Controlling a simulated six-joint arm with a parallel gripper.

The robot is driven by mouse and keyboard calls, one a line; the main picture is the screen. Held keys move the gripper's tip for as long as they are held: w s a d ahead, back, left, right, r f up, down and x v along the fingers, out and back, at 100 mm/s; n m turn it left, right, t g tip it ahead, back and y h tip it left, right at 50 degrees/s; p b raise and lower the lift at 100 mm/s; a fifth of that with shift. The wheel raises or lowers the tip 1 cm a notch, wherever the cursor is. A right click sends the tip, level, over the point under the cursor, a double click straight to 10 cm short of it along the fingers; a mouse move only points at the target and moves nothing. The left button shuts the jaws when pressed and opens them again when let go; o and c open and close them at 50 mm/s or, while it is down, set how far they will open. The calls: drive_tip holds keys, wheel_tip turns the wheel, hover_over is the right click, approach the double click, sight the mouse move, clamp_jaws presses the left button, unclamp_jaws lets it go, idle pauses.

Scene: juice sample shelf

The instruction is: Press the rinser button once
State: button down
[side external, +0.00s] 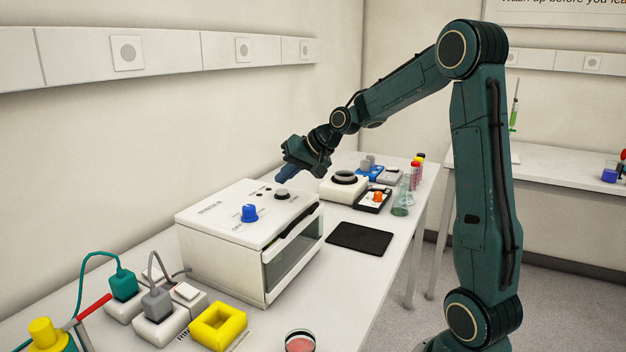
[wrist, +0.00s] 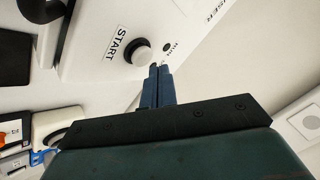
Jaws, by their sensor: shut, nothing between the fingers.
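The rinser (side external: 222,222) is a white box with a dark-framed front window, standing on the bench. Its round START button (side external: 282,195) is pale with a dark collar, on the far part of the top. In the wrist view the button (wrist: 138,53) sits beside the printed word START. My gripper (side external: 281,178) is shut and empty, its blue fingers pointing down over the rinser's top, close to the button. In the wrist view the fingertips (wrist: 160,68) appear just to the lower right of the button. I cannot tell whether they touch anything.
A blue knob (side external: 249,213) stands on the rinser's top, nearer the camera. A round-topped white device (side external: 343,186) and small bottles (side external: 416,172) stand behind. A black mat (side external: 359,238) lies to the right. Plugs and a yellow square frame (side external: 219,326) are in front.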

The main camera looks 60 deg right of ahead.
sight(286, 191)
drive_tip(key=shift+f, duration=1)
idle(1.4)
drive_tip(key=shift+r, duration=1)
drive_tip(key=shift+r, duration=0.15)
drive_tip(key=shift+r, duration=2.3)
drive_tip(key=shift+a, duration=0.1)
